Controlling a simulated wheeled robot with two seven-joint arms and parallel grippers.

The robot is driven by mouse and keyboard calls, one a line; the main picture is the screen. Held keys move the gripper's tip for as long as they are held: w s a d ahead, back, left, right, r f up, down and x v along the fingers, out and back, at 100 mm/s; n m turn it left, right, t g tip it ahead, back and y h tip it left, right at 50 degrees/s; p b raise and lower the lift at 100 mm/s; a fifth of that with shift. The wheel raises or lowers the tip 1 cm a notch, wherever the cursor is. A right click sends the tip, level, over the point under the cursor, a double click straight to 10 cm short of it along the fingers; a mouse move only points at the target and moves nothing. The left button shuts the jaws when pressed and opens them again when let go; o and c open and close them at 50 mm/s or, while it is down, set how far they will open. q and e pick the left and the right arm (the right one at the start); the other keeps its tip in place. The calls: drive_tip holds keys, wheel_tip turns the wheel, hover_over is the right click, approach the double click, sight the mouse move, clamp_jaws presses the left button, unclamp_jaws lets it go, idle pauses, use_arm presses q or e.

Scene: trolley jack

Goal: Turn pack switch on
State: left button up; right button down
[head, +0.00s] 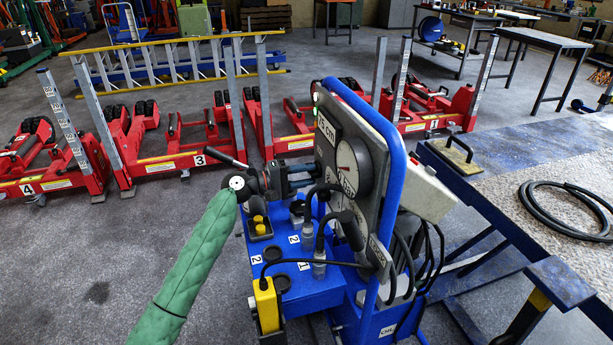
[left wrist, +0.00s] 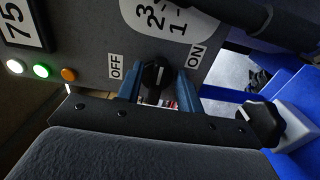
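The blue power pack (head: 300,285) stands mid-picture in the head view, with a grey upright panel (head: 378,150) carrying a gauge. In the left wrist view the pack switch, a black rotary knob (left wrist: 155,73), sits on the panel between an OFF label and an ON label. I cannot tell clearly which way its pointer faces. My left gripper (left wrist: 159,88) has its two blue fingers on either side of the knob, with small gaps visible. In the head view the left gripper (head: 302,177) is at the panel's face; the switch is hidden there. My right gripper is not in view.
White, green and orange lamps (left wrist: 41,71) sit beside the switch, and another black knob (left wrist: 260,121) lies to the right. Black hoses and a yellow-ended lead (head: 266,305) surround the pack. Red wheel jacks (head: 180,162) stand behind; a workbench (head: 500,190) is at right.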

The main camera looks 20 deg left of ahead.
use_arm(q)
drive_tip(key=v, duration=0.7)
drive_tip(key=shift+a+b, duration=0.2)
drive_tip(key=shift+b, duration=0.2)
drive_tip(key=shift+s, duration=0.1)
